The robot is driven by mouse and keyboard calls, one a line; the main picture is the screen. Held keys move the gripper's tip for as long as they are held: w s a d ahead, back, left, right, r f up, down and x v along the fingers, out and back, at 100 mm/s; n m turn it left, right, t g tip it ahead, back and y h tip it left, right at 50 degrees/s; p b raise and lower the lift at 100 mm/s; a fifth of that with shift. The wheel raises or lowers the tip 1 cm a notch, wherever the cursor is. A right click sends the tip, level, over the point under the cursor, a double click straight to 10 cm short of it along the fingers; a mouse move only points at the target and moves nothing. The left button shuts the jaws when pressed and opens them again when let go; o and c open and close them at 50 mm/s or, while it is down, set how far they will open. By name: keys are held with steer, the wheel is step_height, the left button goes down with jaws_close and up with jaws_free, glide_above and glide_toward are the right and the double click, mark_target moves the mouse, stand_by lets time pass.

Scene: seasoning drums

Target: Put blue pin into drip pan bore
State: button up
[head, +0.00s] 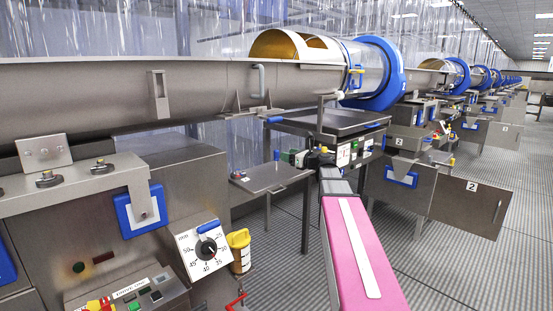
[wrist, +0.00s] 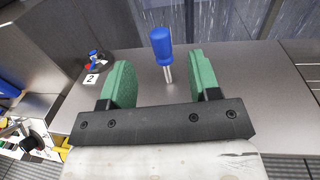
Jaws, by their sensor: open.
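The blue pin (wrist: 161,43) has a blue handle and a thin metal shaft. In the wrist view it shows between and slightly beyond the green fingers of my gripper (wrist: 160,72). The gripper is open, with a gap on both sides of the pin. In the head view the pin (head: 277,155) is a small blue spot just left of my gripper (head: 291,157), above a small metal shelf (head: 268,179). What looks like the drip pan (head: 335,121) is the flat grey tray under the drum. I cannot make out its bore.
The metal shelf surface (wrist: 225,75) is mostly clear in the wrist view. A dark round base with a blue and red part (wrist: 94,58) stands at its left, beside a "2" label. The tray's frame and a control box (head: 345,153) are close to my gripper.

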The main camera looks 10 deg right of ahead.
mark_target(276, 160)
steer(key=x, duration=0.5)
steer(key=shift+w+a+f, duration=0.2)
steer(key=shift+w+f, duration=0.05)
steer(key=shift+f, duration=0.05)
jaws_close()
steer(key=shift+r, duration=0.15)
